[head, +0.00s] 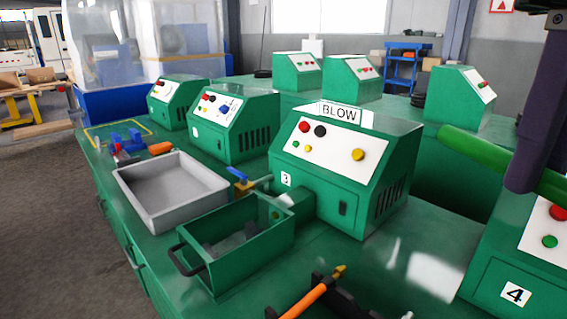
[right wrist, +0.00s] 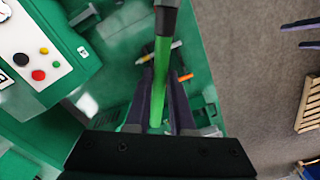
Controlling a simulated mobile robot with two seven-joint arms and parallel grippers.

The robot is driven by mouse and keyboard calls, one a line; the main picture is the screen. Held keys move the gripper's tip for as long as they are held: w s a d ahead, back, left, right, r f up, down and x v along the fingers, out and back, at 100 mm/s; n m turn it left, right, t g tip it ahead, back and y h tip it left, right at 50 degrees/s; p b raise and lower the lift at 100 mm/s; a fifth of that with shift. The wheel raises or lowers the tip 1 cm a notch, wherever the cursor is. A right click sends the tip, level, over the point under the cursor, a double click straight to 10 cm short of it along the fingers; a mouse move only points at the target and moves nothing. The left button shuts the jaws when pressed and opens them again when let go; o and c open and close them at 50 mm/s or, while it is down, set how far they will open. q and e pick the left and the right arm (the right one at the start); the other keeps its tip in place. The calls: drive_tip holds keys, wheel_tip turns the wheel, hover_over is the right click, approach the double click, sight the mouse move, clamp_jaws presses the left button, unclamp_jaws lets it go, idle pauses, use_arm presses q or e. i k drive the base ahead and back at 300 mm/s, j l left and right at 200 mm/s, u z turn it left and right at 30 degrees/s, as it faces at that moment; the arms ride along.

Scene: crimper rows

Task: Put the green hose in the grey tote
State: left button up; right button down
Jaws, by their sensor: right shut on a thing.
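The green hose (head: 478,150) is held up in the air at the right of the head view, between the BLOW machine and the machine marked 4. My right gripper (head: 524,178) is shut on it, with dark fingers on either side. In the right wrist view the hose (right wrist: 162,70) runs between the two fingers (right wrist: 163,98), and its dark end points to the top of the picture. The grey tote (head: 186,217) is open and empty, on the green bench at left centre, well away from the hose. My left gripper is not in view.
A green open box (head: 238,262) with a handle stands close to the tote, in front of the BLOW machine (head: 335,180). The machine marked 4 (head: 520,270) is at right. An orange-handled tool (head: 305,300) lies at the front. Blue and orange items (head: 128,142) lie behind the tote.

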sight(168, 196)
drive_tip(key=i+j, duration=0.3)
drive_tip(key=i+j+z, duration=0.1)
drive_tip(key=i+j, duration=0.15)
drive_tip(key=j, duration=0.15)
drive_tip(key=i+j, duration=0.3)
drive_tip(key=i+j+z, duration=0.1)
drive_tip(key=i+j, duration=0.15)
drive_tip(key=j, duration=0.2)
drive_tip(key=i+j, duration=0.25)
drive_tip(key=i+j+z, duration=0.1)
drive_tip(key=i+j, duration=0.15)
drive_tip(key=j, duration=0.25)
drive_tip(key=i+j+z, duration=0.1)
drive_tip(key=i+j, duration=0.15)
drive_tip(key=j, duration=0.15)
drive_tip(key=i+j, duration=0.2)
drive_tip(key=j, duration=0.25)
